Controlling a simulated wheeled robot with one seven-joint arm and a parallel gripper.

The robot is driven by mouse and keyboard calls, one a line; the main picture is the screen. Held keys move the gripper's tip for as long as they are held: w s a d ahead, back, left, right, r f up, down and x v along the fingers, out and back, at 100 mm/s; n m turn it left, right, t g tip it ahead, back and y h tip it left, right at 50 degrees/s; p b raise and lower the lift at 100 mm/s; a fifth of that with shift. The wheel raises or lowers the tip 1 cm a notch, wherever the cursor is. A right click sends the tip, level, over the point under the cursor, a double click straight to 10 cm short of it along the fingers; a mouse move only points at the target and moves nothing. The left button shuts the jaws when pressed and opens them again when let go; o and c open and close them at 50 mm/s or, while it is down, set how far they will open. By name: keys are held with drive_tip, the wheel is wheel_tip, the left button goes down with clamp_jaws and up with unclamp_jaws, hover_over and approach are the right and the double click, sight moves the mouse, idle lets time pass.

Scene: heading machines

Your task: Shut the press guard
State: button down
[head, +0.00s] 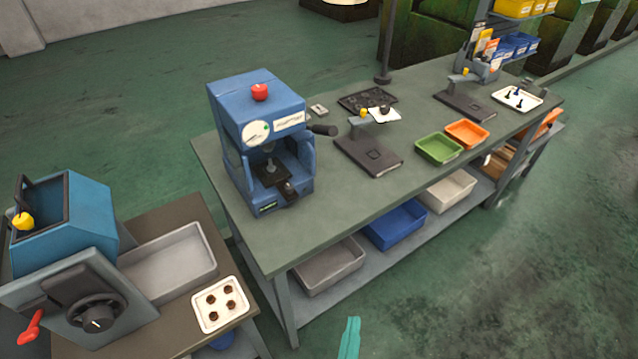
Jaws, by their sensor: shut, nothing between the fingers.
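The blue press (256,105) stands upright at the near left end of the long workbench. It has a red button (260,92) on top, a round white gauge, and a black handle (322,130) sticking out at its right side. Its front opening is uncovered, with a dark plate (270,174) and the ram visible inside. I cannot make out a separate guard panel clearly, nor its hinge. My gripper cannot be made out in the head view.
The long workbench (345,205) carries green (439,149) and orange (466,133) trays and dark-based stands right of the press. A lower table at left holds a teal machine (62,225), a grey tray (168,262) and a white tray (220,316). Floor at front right is clear.

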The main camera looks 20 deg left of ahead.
drive_tip(key=w+a+r+n+y, duration=0.35)
drive_tip(key=w+r+n, duration=0.4)
drive_tip(key=w, duration=0.25)
drive_tip(key=n+g+y, duration=0.1)
drive_tip(key=n+y, duration=0.4)
drive_tip(key=n, duration=0.6)
approach(314, 164)
drive_tip(key=x, duration=0.6)
drive_tip(key=shift+w+a, duration=0.1)
